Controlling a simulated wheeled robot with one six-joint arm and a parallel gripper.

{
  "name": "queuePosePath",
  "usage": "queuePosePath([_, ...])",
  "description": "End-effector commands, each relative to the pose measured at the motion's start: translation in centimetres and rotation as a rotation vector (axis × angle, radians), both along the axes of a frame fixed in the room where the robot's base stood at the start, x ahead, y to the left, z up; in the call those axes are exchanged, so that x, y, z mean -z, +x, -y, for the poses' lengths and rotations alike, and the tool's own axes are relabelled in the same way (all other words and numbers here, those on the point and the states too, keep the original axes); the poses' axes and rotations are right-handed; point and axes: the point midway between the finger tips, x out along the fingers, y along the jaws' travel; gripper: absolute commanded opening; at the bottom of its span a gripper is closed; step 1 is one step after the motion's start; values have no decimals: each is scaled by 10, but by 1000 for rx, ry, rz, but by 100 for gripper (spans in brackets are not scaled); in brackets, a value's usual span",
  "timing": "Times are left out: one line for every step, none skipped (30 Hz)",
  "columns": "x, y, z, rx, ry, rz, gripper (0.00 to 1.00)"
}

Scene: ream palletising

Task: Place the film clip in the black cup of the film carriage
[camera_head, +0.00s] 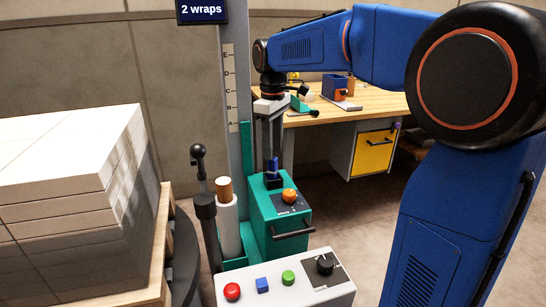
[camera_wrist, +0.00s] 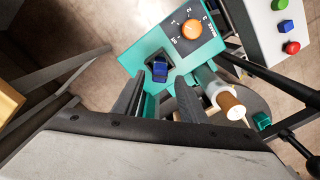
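The blue film clip (camera_head: 272,165) stands upright in the black cup (camera_head: 273,182) on top of the teal film carriage (camera_head: 264,217). In the wrist view the clip (camera_wrist: 160,71) sits in the black cup (camera_wrist: 151,60), beside the orange dial. My gripper (camera_head: 271,148) points down right above the clip. In the wrist view its two fingers (camera_wrist: 159,88) are spread apart, with the clip in line with the gap between them and no finger seen touching it. The lower part of the clip is hidden in the cup.
A white film roll (camera_head: 228,228) with a brown core stands left of the carriage. A control box (camera_head: 290,285) with buttons is in front. Stacked reams (camera_head: 70,200) fill the left. A wooden workbench (camera_head: 375,102) stands behind; open floor lies to the right.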

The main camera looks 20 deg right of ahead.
Motion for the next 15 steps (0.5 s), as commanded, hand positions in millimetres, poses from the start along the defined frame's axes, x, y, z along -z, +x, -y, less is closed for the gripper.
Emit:
queuePosePath([-11, 1, 0, 0, 1, 4, 38])
queuePosePath([-17, 1, 0, 0, 0, 3, 38])
queuePosePath([-25, 1, 0, 0, 0, 4, 38])
queuePosePath([-31, 1, 0, 0, 0, 3, 38])
queuePosePath([-36, 1, 0, 0, 1, 4, 38])
queuePosePath([-43, 1, 0, 0, 0, 3, 38])
queuePosePath([-48, 1, 0, 0, 1, 2, 38])
queuePosePath([-52, 1, 0, 0, 1, 4, 38])
queuePosePath([-57, 0, 0, 0, 1, 2, 38])
queuePosePath([-61, 0, 0, 0, 0, 1, 38])
queuePosePath([-64, 1, 0, 0, 1, 2, 38])
queuePosePath([-68, 1, 0, 0, 0, 3, 38])
queuePosePath([-70, 0, 0, 0, 0, 1, 38])
queuePosePath([-72, 0, 0, 0, 0, 1, 38])
queuePosePath([-74, 0, 0, 0, 0, 0, 38])
